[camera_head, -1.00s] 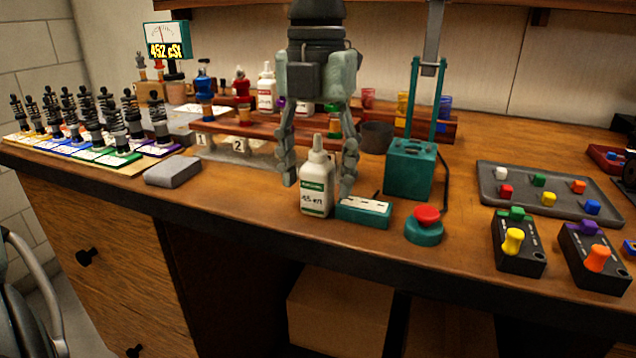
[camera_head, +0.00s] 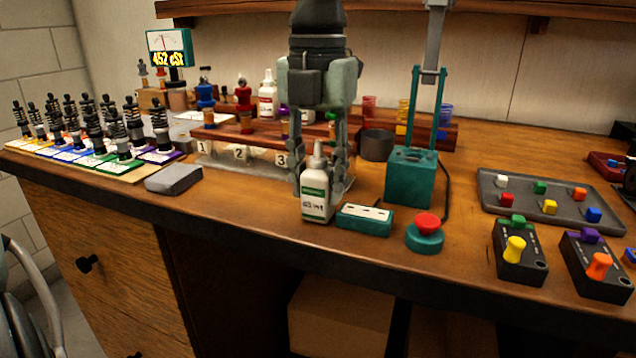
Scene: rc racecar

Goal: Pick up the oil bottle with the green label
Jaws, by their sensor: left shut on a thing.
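The oil bottle with the green label (camera_head: 315,197) is white with a pointed nozzle. It stands upright near the front edge of the wooden workbench, left of a small teal block with a white top (camera_head: 364,219). My left gripper (camera_head: 322,185) points down from above and is shut on the oil bottle, its fingers on either side behind the label. I cannot see any clear gap between the bottle's base and the bench. My right gripper is not in view.
A teal press-like device (camera_head: 411,178) and a red button on a teal base (camera_head: 426,232) stand to the right. A grey block (camera_head: 173,178) lies to the left. Behind are a wooden rack, a dark cup (camera_head: 377,145) and another bottle (camera_head: 268,95). Shock absorbers stand at far left.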

